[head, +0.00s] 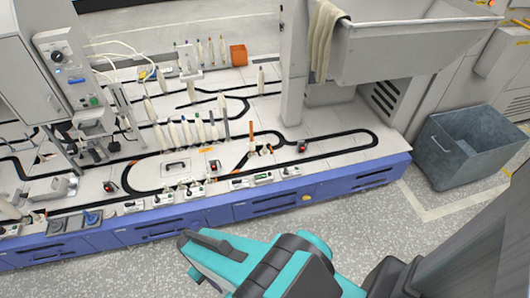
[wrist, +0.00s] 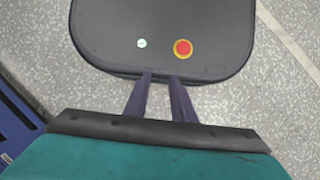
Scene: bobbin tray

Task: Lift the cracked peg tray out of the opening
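In the wrist view, the two dark fingers of my gripper (wrist: 161,78) stand apart with nothing between them, so it is open and empty. In the head view, my teal arm reaches in front of the machine over the grey floor, and its fingers cannot be made out. A white machine deck (head: 225,182) with black looped tracks (head: 345,139) lies beyond the arm. Several pale bobbins (head: 187,131) stand upright along the tracks. I cannot tell which small part is the cracked peg tray, or where the opening is. My gripper is apart from the deck.
A blue cabinet front (head: 265,204) edges the deck. A grey metal bin (head: 460,147) stands on the floor at right. A column and trough (head: 405,52) with a hanging cloth (head: 324,36) rise at the back. An orange box (head: 238,55) sits at the rear. Speckled floor (head: 160,262) is clear in front.

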